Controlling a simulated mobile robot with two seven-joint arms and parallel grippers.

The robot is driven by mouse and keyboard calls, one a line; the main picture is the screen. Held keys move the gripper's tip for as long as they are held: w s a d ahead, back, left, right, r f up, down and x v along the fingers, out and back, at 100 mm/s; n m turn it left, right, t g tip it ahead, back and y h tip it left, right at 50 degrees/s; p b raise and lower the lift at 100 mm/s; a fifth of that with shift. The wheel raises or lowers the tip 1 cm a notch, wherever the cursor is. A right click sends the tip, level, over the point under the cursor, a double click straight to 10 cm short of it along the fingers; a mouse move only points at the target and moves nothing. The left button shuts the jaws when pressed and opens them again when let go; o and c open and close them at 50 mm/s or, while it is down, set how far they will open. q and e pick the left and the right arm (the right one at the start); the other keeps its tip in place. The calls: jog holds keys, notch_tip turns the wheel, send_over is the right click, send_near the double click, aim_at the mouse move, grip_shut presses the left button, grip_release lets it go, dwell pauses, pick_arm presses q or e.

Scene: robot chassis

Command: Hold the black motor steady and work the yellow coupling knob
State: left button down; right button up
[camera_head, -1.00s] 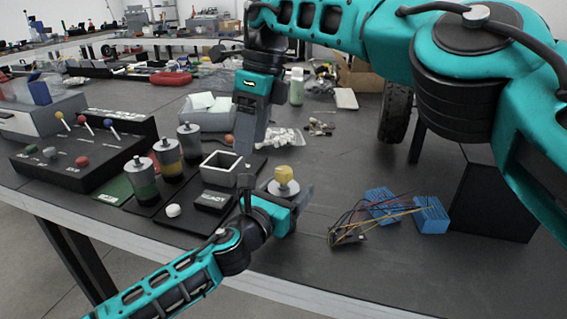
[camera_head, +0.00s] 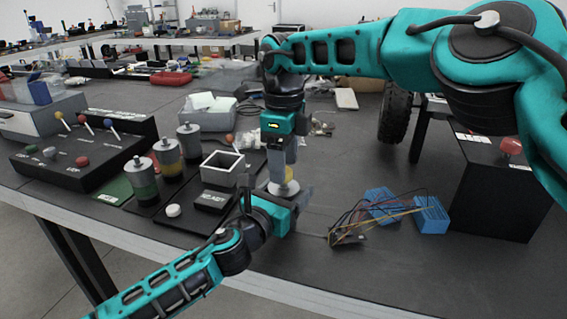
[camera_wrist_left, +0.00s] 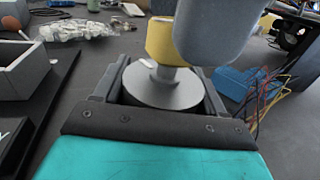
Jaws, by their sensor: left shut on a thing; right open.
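The motor shows mainly as a pale grey round top (camera_wrist_left: 165,90) between my left gripper's fingers in the left wrist view; its body below is hidden. My left gripper (camera_head: 277,197) is shut on it at the table's front side. The yellow coupling knob (camera_wrist_left: 159,40) stands on a short stem above the grey top. In the head view only a bit of the yellow knob (camera_head: 289,172) shows. My right gripper (camera_head: 283,176) points down from above with its fingers open at the knob. One grey right finger (camera_wrist_left: 215,30) partly covers the knob in the left wrist view.
To the left stand a square grey box (camera_head: 222,168), several cylinders (camera_head: 166,160) and a lever panel (camera_head: 85,155). Blue blocks with wires (camera_head: 380,207) lie to the right. A black box with a red button (camera_head: 500,185) is farther right. The table between is clear.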

jog(key=shift+f, duration=0.5)
jog(key=c, duration=1)
jog(key=shift+c, duration=0.2)
jog(key=shift+m, duration=0.3)
jog(key=m, duration=0.9)
jog(key=shift+m, duration=2.2)
